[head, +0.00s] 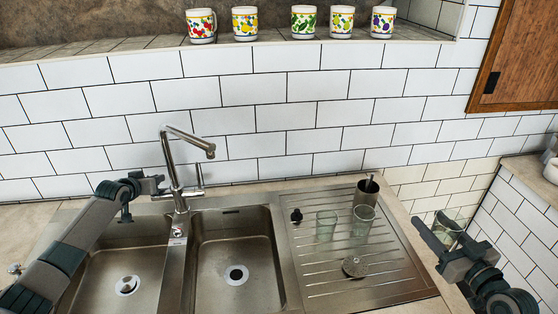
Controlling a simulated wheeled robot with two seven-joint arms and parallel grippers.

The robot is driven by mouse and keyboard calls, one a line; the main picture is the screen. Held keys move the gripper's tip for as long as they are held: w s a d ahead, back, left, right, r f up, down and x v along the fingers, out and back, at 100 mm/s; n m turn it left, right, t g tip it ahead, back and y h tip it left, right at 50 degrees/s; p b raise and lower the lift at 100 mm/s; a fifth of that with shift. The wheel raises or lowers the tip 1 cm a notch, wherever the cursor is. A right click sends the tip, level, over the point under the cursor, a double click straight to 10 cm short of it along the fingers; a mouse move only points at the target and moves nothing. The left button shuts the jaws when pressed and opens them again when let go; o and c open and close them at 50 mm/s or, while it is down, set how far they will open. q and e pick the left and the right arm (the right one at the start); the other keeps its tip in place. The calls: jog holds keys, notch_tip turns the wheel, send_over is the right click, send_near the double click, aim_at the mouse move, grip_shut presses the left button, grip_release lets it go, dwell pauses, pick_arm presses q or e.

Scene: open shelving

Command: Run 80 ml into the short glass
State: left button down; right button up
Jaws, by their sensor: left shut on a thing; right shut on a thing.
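A clear glass (449,224) is in my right gripper (436,236), which is shut on it to the right of the steel drainboard, away from the sink. Two more clear glasses stand upright on the drainboard, one on the left (326,226) and one on the right (362,222). I cannot tell which glass is the short one. The steel tap (173,170) stands behind the sink with its spout over the right basin; no water shows. My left gripper (158,185) is shut at the tap's left side; the exact part held is hard to see.
The sink has a left basin (100,265) and a right basin (255,240), both empty. A steel cup (365,191), a dark stopper (296,215) and a round strainer (354,267) are on the drainboard. Several patterned mugs (303,22) line the ledge above. A wooden cabinet (520,60) hangs upper right.

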dwell(0.3)
pick_arm(q)
jog(key=c, duration=1.9)
grip_release()
jog(key=shift+o, duration=0.2)
jog(key=b+v, duration=0.2)
jog(key=v, duration=0.9)
jog(key=shift+s+r, duration=0.3)
